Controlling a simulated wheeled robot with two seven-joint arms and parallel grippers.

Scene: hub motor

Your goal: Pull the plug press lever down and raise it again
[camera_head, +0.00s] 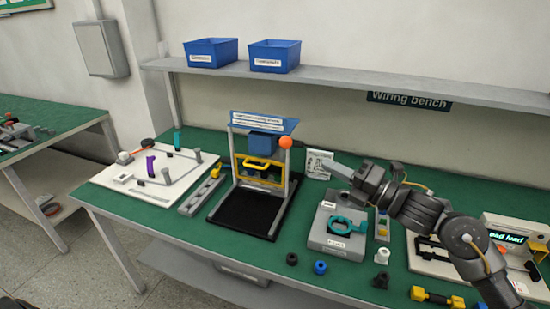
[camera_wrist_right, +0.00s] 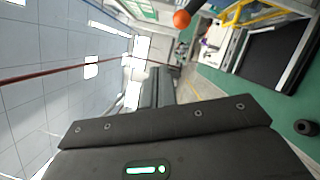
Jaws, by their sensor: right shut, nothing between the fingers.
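The plug press (camera_head: 234,167) is an upright grey frame with a blue sign, a blue block and a yellow handle bar, on a black base. Its lever ends in an orange ball knob (camera_head: 286,142), raised at the upper right of the frame. The knob also shows at the top of the right wrist view (camera_wrist_right: 182,19). My right gripper (camera_head: 312,157) is shut and empty, just right of and slightly below the knob, with a visible gap in the wrist view. My left gripper is not in view.
A grey fixture with a teal clamp (camera_head: 345,225) stands right of the press. A white board (camera_head: 150,175) with purple and teal parts lies to the left. Small dark, blue and white pieces sit near the front edge. A shelf with blue bins (camera_head: 211,52) runs behind.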

